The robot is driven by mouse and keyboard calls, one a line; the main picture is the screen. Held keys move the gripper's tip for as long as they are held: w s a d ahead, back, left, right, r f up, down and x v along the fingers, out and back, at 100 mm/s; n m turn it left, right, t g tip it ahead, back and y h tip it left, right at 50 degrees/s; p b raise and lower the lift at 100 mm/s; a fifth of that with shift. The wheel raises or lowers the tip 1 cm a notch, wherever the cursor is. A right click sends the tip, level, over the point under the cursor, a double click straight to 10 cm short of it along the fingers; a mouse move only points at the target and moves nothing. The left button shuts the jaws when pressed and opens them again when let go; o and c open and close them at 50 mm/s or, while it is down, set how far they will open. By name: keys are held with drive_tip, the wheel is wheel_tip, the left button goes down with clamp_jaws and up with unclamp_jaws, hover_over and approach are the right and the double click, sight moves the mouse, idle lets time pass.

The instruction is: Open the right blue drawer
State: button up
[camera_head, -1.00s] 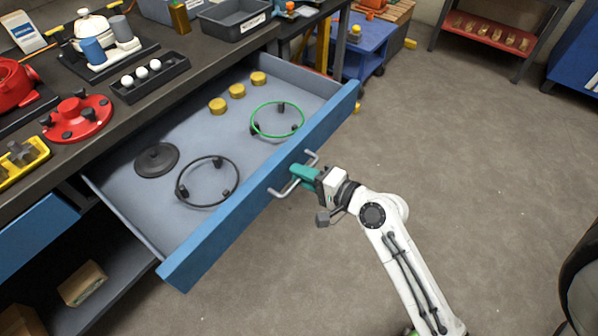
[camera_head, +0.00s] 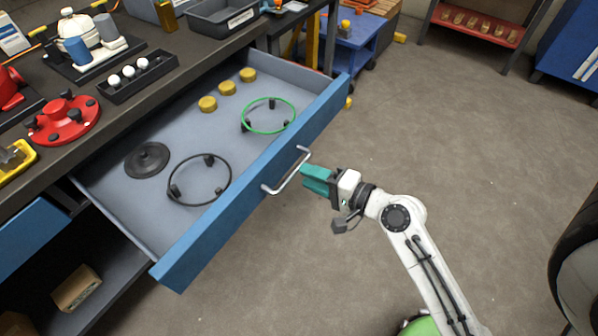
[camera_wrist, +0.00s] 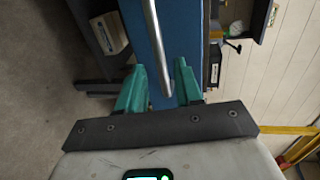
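The right blue drawer (camera_head: 235,195) stands pulled far out of the dark workbench. Its metal bar handle (camera_head: 287,171) is on the blue front. My gripper (camera_head: 306,180) is just off the handle on the outer side, with teal fingers pointing at the drawer front. In the wrist view the two teal fingers (camera_wrist: 157,88) are apart, and the handle (camera_wrist: 157,45) shows between and beyond them, with nothing gripped. Inside the drawer are a green ring (camera_head: 269,131), a black ring (camera_head: 199,203), a dark disc (camera_head: 147,160) and yellow round pieces (camera_head: 227,88).
The benchtop holds a red round part (camera_head: 62,120), a black tray with white balls (camera_head: 137,80) and a grey bin (camera_head: 222,20). A blue cart (camera_head: 352,40) and a red-topped shelf (camera_head: 475,28) stand behind.

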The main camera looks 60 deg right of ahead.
drive_tip(key=v, duration=0.5)
drive_tip(key=shift+s+r+b, duration=0.1)
drive_tip(key=shift+s+b, duration=0.2)
drive_tip(key=shift+s, duration=0.1)
drive_tip(key=a+f+n+g+y+p, duration=0.3)
drive_tip(key=a+f+n+g, duration=0.5)
drive_tip(key=n, duration=0.3)
drive_tip(key=s+n+g+h+p, duration=0.2)
drive_tip(key=s+n+g+h, duration=0.1)
drive_tip(key=s+n+g, duration=0.3)
drive_tip(key=shift+a+r+n+g, duration=0.3)
drive_tip(key=shift+a+r+n, duration=0.1)
